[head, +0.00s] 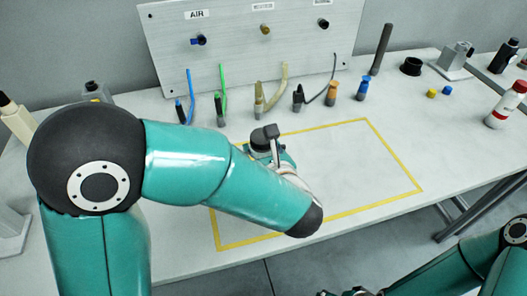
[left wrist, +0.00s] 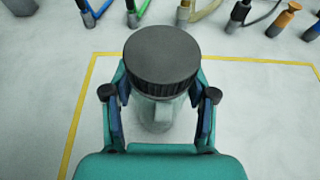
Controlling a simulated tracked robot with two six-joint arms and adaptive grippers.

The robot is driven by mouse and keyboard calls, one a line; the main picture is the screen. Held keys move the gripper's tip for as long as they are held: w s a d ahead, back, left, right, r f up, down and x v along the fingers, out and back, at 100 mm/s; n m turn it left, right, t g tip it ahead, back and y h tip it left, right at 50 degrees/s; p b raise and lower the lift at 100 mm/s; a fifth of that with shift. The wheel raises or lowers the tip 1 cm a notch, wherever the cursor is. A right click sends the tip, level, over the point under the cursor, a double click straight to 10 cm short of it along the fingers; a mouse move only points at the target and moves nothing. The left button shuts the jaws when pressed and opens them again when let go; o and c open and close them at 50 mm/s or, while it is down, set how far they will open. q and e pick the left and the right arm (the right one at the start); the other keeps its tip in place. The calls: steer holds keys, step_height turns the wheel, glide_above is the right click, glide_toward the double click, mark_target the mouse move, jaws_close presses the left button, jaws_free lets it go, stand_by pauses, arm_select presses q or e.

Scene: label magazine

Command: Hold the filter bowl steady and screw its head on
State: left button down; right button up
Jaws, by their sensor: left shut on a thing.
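The filter bowl (left wrist: 155,112) is a clear, greyish cup inside the yellow outline on the bench. A round black ribbed cap, seemingly its head (left wrist: 162,58), sits on top of it; I cannot tell whether it is threaded on. In the head view this cap (head: 259,143) shows just past my left forearm, which hides most of the bowl. My left gripper (left wrist: 158,105) is shut on the bowl, one finger on each side below the cap. Dark parts of my right gripper (head: 350,292) show at the bottom edge of the head view, cut off, away from the bowl.
A grey panel (head: 240,75) with labelled fittings stands behind. Several hoses and fittings, such as an orange-topped one (head: 333,92), line its foot. A black ring (head: 411,66), grey block (head: 455,60) and red-white bottle (head: 507,105) stand right. The yellow-outlined area (head: 355,170) is clear at right.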

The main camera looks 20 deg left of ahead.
arm_select(q)
steer(key=shift+f, duration=0.35)
steer(key=shift+f, duration=0.1)
steer(key=shift+c, duration=1.7)
jaws_free()
steer(key=v, duration=1.2)
